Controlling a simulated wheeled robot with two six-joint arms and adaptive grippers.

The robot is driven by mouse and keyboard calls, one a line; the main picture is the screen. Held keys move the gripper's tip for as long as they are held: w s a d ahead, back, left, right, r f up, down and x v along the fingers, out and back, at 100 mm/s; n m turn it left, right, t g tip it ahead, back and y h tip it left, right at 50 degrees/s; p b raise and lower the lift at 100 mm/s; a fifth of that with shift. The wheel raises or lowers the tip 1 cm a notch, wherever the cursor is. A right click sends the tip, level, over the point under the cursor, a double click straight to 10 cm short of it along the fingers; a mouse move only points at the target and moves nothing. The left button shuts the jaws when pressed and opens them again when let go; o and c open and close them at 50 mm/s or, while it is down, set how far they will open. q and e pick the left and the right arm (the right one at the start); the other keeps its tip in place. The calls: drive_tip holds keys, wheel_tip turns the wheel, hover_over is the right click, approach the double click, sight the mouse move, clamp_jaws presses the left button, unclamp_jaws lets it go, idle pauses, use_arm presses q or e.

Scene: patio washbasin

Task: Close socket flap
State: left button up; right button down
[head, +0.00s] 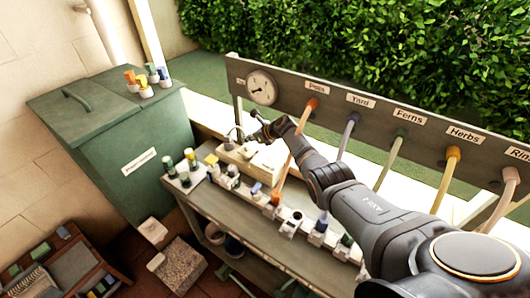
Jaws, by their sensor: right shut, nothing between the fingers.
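My right arm reaches in from the lower right, over the bench. Its gripper (245,138) is small in the picture, shut and empty, at the left end of the bench below the round gauge. Just below the gripper is a pale box (262,160) on the bench, which may be the socket. I cannot clearly make out its flap or whether it stands open. I cannot tell whether the fingertips touch the box. My left gripper is not in view.
A grey board with a gauge (262,87) and labelled coloured hoses runs behind the bench (230,213). Several small bottles and fittings crowd the bench top. A green bin (108,125) stands at the left. A stone block (181,265) lies on the floor.

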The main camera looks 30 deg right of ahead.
sight(251, 150)
drive_tip(key=shift+w+r+p, duration=0.1)
drive_tip(key=shift+r+p, duration=0.7)
drive_tip(key=shift+r, duration=0.05)
drive_tip(key=shift+w+d+r, duration=0.1)
drive_tip(key=shift+r, duration=0.05)
drive_tip(key=shift+d+r, duration=0.1)
drive_tip(key=shift+s+d+r, duration=0.15)
drive_tip(key=shift+s+d, duration=0.05)
drive_tip(key=shift+s, duration=0.05)
drive_tip(key=shift+s+r, duration=0.2)
drive_tip(key=v, duration=0.6)
drive_tip(key=shift+s+a+f, duration=0.2)
drive_tip(key=shift+s, duration=0.25)
